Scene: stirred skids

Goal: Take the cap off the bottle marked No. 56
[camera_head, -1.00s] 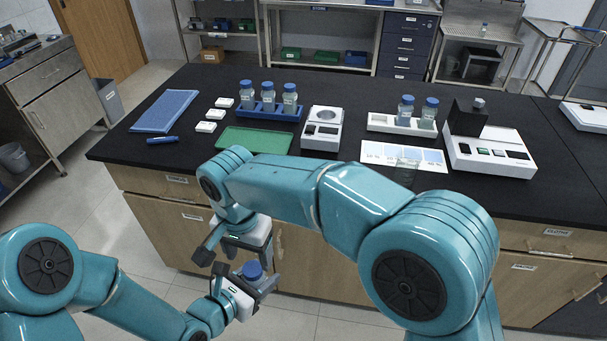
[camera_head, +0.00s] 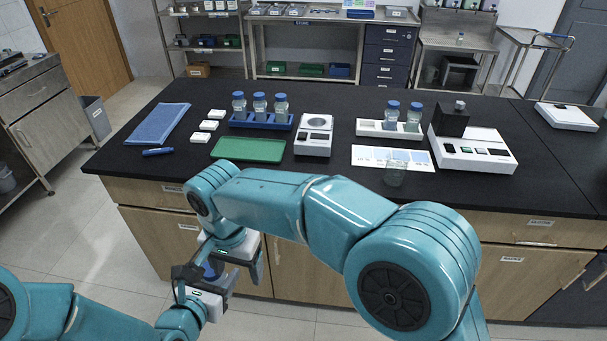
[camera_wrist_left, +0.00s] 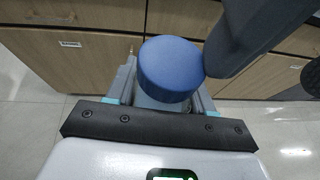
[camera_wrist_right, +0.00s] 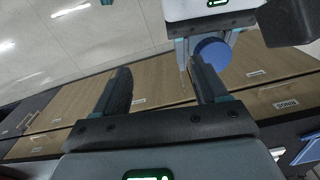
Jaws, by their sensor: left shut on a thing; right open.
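My left gripper (camera_head: 208,277) is shut on a bottle (camera_wrist_left: 160,102) with a blue cap (camera_wrist_left: 171,69), held upright in front of the bench. The cap is on the bottle; it also shows in the head view (camera_head: 212,268) and the right wrist view (camera_wrist_right: 212,54). No number is readable on the bottle, and its body is mostly hidden. My right gripper (camera_wrist_right: 163,85) is open with nothing between its fingers. In the right wrist view the cap lies beyond the right-hand finger. In the left wrist view a dark finger overlaps the cap's right edge; I cannot tell whether it touches.
On the black bench stand a blue rack (camera_head: 262,124) with several capped bottles, a white rack (camera_head: 368,127) with two, a green tray (camera_head: 230,149), a scale (camera_head: 313,147), a glass beaker (camera_head: 396,172) and a white device (camera_head: 490,155). Drawer fronts are close behind the grippers.

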